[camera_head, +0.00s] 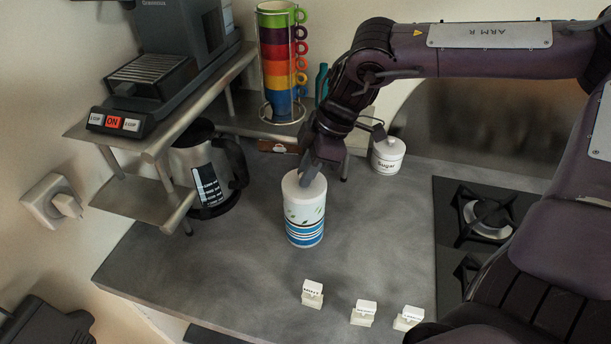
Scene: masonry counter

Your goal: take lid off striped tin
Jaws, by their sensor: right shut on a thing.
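The striped tin (304,226) stands upright on the grey counter, with blue stripes around its lower part and leaf marks above. Its pale lid (303,186) sits on top of the tin. My right gripper (309,176) reaches down from above and is shut on the top of the lid; the fingers hide the part they grasp. I cannot tell any gap between lid and tin. My left gripper is not in view.
A sugar pot (387,157) stands behind to the right. A kettle (208,170) and a metal shelf (150,200) are at left, and stacked cups (277,65) at the back. Several small labelled blocks (312,294) lie in front. A hob (480,225) is at right.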

